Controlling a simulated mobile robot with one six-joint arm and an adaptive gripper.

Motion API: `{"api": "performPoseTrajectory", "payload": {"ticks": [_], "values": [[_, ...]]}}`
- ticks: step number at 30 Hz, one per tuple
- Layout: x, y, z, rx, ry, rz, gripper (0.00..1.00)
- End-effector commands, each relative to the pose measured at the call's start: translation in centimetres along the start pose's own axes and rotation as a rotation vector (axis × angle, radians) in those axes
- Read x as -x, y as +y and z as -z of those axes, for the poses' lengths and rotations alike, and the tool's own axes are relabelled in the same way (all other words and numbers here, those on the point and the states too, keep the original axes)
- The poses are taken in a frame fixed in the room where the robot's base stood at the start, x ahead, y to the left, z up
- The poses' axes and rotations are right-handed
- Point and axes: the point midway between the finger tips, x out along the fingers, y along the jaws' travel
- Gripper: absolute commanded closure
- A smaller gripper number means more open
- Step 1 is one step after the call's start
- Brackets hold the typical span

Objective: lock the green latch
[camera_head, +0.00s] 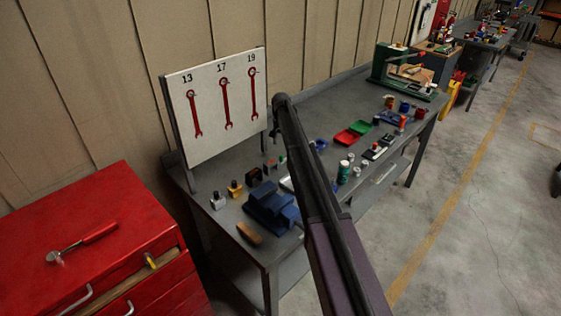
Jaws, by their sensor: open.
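I cannot make out a green latch for certain. A green frame-like fixture (381,62) stands at the far end of the workbench, with pale and red parts in it, too small to read as locked or unlocked. My dark arm runs from the bottom of the view up over the bench. Its upper end is left of the bench's middle, well short of the green fixture. I cannot pick out my gripper's fingers; the arm hides part of the bench.
The grey workbench (340,100) holds a blue vise (270,207), red (346,137) and green (360,127) trays and several small parts. A wrench board (217,105) stands behind. A red tool cabinet (85,240) is at left. The floor (470,200) at right is clear.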

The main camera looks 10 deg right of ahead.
Motion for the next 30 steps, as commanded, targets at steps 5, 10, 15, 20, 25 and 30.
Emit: {"api": "performPoseTrajectory", "payload": {"ticks": [5, 10, 15, 20, 25, 30], "values": [[-1.8, 0.0, 0.0, 0.0, 0.0, 0.0, 0.38], [-3.1, 0.1, 0.0, -0.001, 0.0, 0.0, 0.38], [-4.5, 0.1, 0.0, -0.001, 0.0, 0.0, 0.38], [-5.7, 0.1, 0.0, -0.001, 0.0, 0.0, 0.38], [-6.9, 0.1, 0.0, -0.001, 0.0, -0.001, 0.38], [-7.7, 0.1, 0.0, -0.001, 0.0, -0.001, 0.38]]}}
